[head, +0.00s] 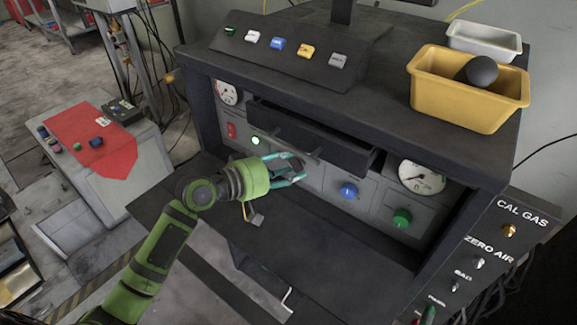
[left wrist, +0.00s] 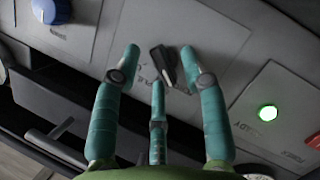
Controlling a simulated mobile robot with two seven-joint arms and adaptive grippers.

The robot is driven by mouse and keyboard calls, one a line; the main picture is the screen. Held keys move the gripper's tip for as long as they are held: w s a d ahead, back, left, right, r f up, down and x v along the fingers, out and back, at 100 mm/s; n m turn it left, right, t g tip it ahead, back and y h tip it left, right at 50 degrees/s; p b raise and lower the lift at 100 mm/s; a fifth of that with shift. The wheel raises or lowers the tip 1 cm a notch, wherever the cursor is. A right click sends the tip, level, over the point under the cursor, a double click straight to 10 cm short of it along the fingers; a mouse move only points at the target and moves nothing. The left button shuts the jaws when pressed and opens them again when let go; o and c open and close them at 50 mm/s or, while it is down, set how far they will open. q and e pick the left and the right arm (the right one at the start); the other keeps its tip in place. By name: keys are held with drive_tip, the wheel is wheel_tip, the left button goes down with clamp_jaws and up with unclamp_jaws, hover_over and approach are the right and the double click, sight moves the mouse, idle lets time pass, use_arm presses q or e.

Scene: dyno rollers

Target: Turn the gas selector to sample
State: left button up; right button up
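The gas selector is a dark pointer knob (left wrist: 163,66) on a light grey panel plate in the left wrist view. Partly covered lettering surrounds it. In the head view my gripper hides it. My left gripper (head: 290,168) is in front of the panel, left of the blue knob (head: 348,190). In the left wrist view its teal fingers (left wrist: 160,52) are spread, with the selector between the two outer fingertips and the third finger below it. A gap shows beside the left fingertip; whether the right one touches the knob I cannot tell. My right gripper is not in view.
A lit green button (head: 255,140) is left of my gripper; a green knob (head: 402,218) is farther right. An open dark drawer (head: 312,136) juts out just above the gripper. A dark shelf (head: 310,245) lies below. A yellow bin (head: 470,100) stands on top.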

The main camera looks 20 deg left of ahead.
use_arm(q)
clamp_jaws()
drive_tip(key=shift+r+m+y+p, duration=0.2)
drive_tip(key=shift+m+y+p, duration=0.25)
drive_tip(key=shift+p, duration=0.35)
drive_tip(key=m+y+p, duration=0.1)
drive_tip(key=m+p, duration=0.1)
drive_tip(key=p, duration=0.1)
drive_tip(key=m+y+p, duration=0.1)
drive_tip(key=m+p, duration=0.1)
drive_tip(key=p, duration=0.2)
drive_tip(key=shift+s+d+r, duration=0.1)
drive_tip(key=shift+d+r, duration=0.05)
drive_tip(key=shift+d, duration=0.15)
drive_tip(key=shift+d+f+m+t+y+p, duration=0.1)
drive_tip(key=shift+f+m+t+y+p, duration=0.1)
drive_tip(key=shift+m+y+p, duration=0.45)
drive_tip(key=shift+f+m+t+y+p, duration=0.1)
drive_tip(key=shift+m+t+y+p, duration=0.2)
drive_tip(key=shift+p, duration=0.45)
drive_tip(key=shift+o, duration=0.8)
unclamp_jaws()
